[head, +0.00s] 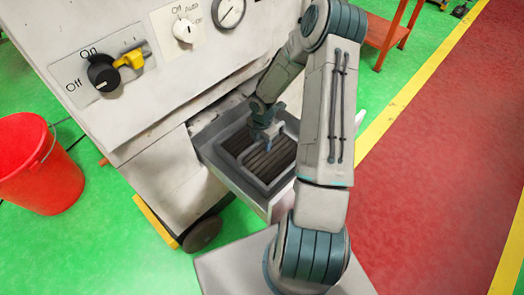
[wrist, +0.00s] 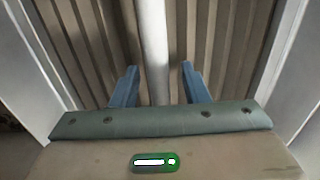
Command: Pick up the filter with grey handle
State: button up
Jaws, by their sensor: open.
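The filter (head: 262,163) is a dark ribbed panel with a grey frame. It lies in the open drawer (head: 225,172) of the machine. Its light grey handle (wrist: 153,45) runs between the two blue fingers of my gripper (wrist: 155,85) in the wrist view. The fingers are apart, one on each side of the handle, and I see a gap on both sides. In the head view my gripper (head: 266,138) is over the filter and hides part of the handle. The ribs (wrist: 215,40) show on both sides of the handle.
The machine (head: 150,90) stands behind the drawer, with a black and yellow knob (head: 104,72) on its panel. A red bucket (head: 42,165) is on the green floor at the left. An orange stand (head: 388,35) is at the back right. The drawer's side walls flank my gripper.

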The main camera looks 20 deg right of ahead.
jog(key=shift+f, duration=0.15)
grip_shut()
dwell(1.4)
